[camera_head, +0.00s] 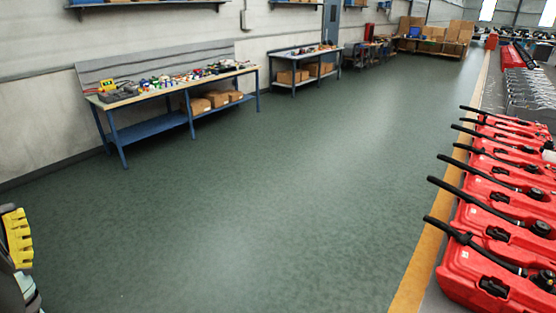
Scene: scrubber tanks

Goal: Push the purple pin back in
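I cannot make out a purple pin anywhere in the head view. A row of red tanks (505,262) with black hoses and black caps stands along the right side. Any pin on them is hidden or too small to tell. My gripper does not show in this view.
A wide stretch of green floor (250,210) is clear. A yellow line (415,270) edges the tank row. A blue-legged workbench (170,88) with small items and boxes below stands at left, another bench (303,57) beyond. Cardboard boxes (437,35) stand far back. A yellow, notched part (18,238) shows at the left edge.

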